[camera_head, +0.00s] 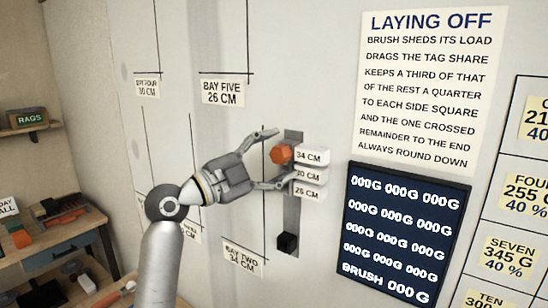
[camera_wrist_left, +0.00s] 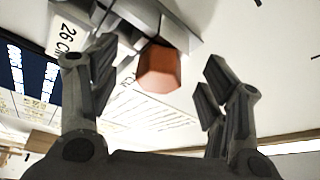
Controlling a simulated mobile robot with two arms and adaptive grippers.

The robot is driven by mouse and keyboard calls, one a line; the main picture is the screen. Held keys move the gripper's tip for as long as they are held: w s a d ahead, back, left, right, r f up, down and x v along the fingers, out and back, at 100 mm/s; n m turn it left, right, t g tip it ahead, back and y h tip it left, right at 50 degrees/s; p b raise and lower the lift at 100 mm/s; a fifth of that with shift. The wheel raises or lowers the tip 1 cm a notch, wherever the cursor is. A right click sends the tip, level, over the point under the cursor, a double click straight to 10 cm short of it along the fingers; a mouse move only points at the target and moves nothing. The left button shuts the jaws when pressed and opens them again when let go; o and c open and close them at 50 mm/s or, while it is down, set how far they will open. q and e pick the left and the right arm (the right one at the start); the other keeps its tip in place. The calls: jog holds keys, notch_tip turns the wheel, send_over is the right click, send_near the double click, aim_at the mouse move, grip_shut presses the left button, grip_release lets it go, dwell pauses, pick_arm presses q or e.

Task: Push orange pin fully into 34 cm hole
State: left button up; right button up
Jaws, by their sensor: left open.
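The orange pin (camera_head: 281,154) sticks out of the grey vertical strip (camera_head: 292,215) on the wall, beside the 34 CM label (camera_head: 308,156). The orange pin also shows in the left wrist view (camera_wrist_left: 163,70), ahead of the fingers and between them. My left gripper (camera_head: 272,160) is open, with one finger above the pin and the other below it. The fingers look apart from the pin. The hole behind the pin is hidden, and I cannot tell how deep the pin sits. My right gripper is not in view.
Below the 34 CM label are the 30 CM label (camera_head: 307,175) and 26 CM label (camera_head: 307,192). A black block (camera_head: 287,242) sits low on the strip. A dark number panel (camera_head: 405,235) is to the right. A cluttered bench (camera_head: 50,250) stands at the left.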

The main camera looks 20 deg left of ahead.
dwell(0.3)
pick_arm(q)
jog(key=shift+s+a+b, duration=0.25)
jog(key=shift+s, duration=0.3)
jog(key=shift+s+a+b, duration=0.2)
jog(key=shift+s, duration=0.3)
jog(key=shift+s+a+b, duration=0.25)
jog(key=shift+s, duration=0.5)
jog(key=shift+s+a+b, duration=0.25)
jog(key=shift+s, duration=0.5)
jog(key=shift+s+a+b, duration=0.25)
jog(key=shift+s, duration=0.5)
